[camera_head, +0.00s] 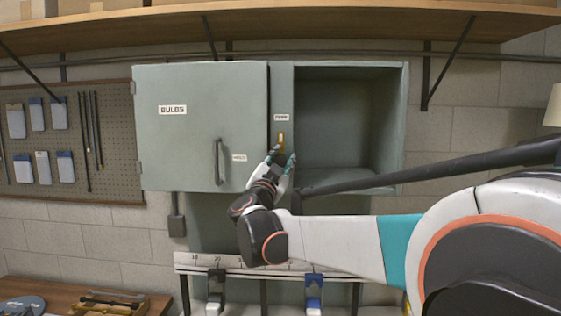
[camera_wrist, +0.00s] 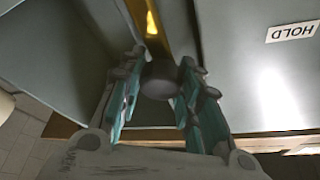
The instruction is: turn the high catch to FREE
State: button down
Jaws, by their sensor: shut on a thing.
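The high catch is a brass-coloured piece (camera_head: 281,138) on the narrow upright strip between the cabinet's door and its open bay. A small label (camera_head: 282,117) sits straight above it, too small to read surely. A HOLD label (camera_head: 239,158) is on the door to the lower left; it shows upside down in the wrist view (camera_wrist: 292,32). My gripper (camera_head: 281,156) is at the catch, from below. In the wrist view my gripper (camera_wrist: 160,82) has its fingers on both sides of the catch's round grey knob (camera_wrist: 160,78), shut on it. The brass piece (camera_wrist: 151,25) with a bright mark shows beyond.
The BULBS door (camera_head: 200,120) is at the left, with a dark handle (camera_head: 218,162). The open bay (camera_head: 335,115) at the right looks empty. A wooden shelf (camera_head: 300,22) runs overhead. Below is a white rail (camera_head: 215,262) with clips. A pegboard (camera_head: 70,140) hangs far left.

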jog(key=shift+f+m, duration=0.1)
jog(key=shift+m, duration=0.5)
jog(key=c, duration=1.1)
grip_release()
jog(key=v, duration=0.7)
jog(key=shift+s+a, duration=0.15)
jog(key=shift+s, duration=0.15)
